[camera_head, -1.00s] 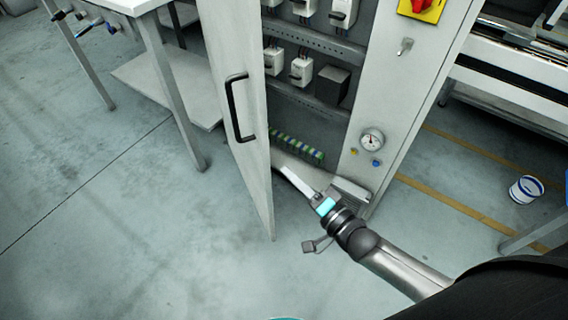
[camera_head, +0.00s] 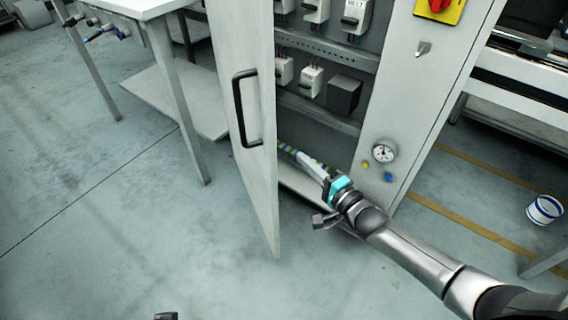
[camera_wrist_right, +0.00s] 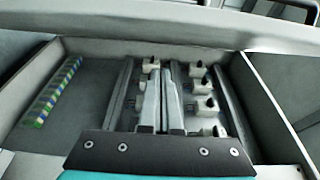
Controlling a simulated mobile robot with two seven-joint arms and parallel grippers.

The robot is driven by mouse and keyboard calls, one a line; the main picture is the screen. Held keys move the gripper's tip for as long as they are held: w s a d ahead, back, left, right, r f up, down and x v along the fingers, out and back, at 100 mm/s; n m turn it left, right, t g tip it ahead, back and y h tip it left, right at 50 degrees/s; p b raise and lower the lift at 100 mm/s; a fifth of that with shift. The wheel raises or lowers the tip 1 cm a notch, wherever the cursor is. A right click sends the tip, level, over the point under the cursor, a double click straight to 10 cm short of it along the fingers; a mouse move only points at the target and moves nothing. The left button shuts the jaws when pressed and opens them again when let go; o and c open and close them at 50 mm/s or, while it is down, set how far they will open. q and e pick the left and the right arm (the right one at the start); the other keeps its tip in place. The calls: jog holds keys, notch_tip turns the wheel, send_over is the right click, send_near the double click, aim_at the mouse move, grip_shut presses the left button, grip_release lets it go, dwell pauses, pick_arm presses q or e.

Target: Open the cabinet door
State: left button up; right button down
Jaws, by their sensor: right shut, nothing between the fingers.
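The grey-white cabinet door (camera_head: 250,60) stands well open, with its black bar handle (camera_head: 240,110) on the outer face at left. The cabinet (camera_head: 405,100) shows its inside to the right of the door. My right gripper (camera_head: 300,157) is shut and empty, its fingers in the gap between the door and the cabinet's lower inside, on the door's inner side. In the right wrist view its closed fingers (camera_wrist_right: 162,90) point into the cabinet, in front of the rails. I cannot tell whether they touch anything.
Breakers (camera_head: 312,82) and a black box (camera_head: 343,94) sit inside the cabinet. A gauge (camera_head: 383,150) and a red-yellow switch (camera_head: 440,8) are on its front panel. A table (camera_head: 140,8) stands at left, a white bucket (camera_head: 544,209) at right. Floor before the door is clear.

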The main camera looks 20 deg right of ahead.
pick_arm(q)
jog(key=shift+w+r+t+b, duration=0.2)
jog(key=shift+r+b, duration=0.2)
jog(key=shift+r, duration=0.55)
jog(key=shift+w+r+t+b, duration=0.15)
jog(key=shift+r+b, duration=0.2)
jog(key=shift+r, duration=0.55)
pick_arm(e)
jog(key=shift+w+a, duration=0.35)
jog(key=shift+a, duration=0.5)
jog(key=shift+w+a, duration=0.3)
jog(key=shift+a, duration=0.5)
jog(key=shift+w+a, duration=0.35)
jog(key=shift+a, duration=0.5)
